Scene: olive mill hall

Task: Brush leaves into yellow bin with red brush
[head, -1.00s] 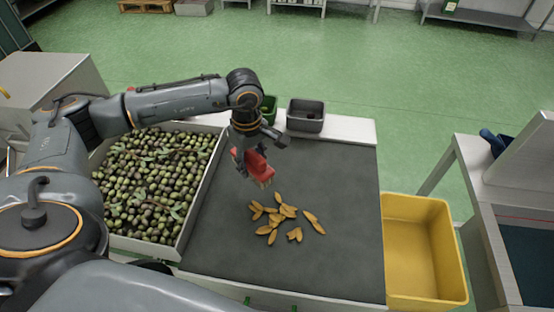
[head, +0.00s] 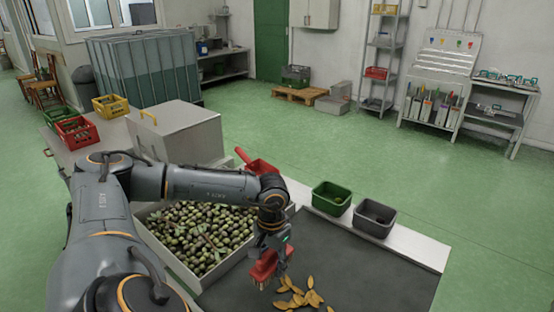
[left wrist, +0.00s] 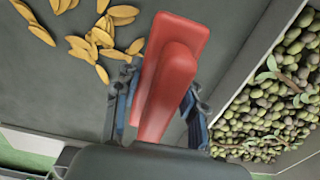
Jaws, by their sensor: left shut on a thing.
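My left gripper (head: 272,248) is shut on the red brush (head: 263,267), holding it at the left part of the dark mat (head: 375,262). In the left wrist view, the brush (left wrist: 170,75) sits between the two fingers (left wrist: 155,110). Several yellow-orange leaves (head: 302,296) lie loose on the mat, just right of and nearer than the brush in the head view. They also show at the upper left of the left wrist view (left wrist: 95,42). My right gripper is not in view.
A white-walled tray of olives (head: 205,238) adjoins the mat's left side. A green tub (head: 331,198) and a grey tub (head: 374,218) stand along the far edge. A red scoop-like thing (head: 258,165) lies behind my arm. The mat's right part is clear.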

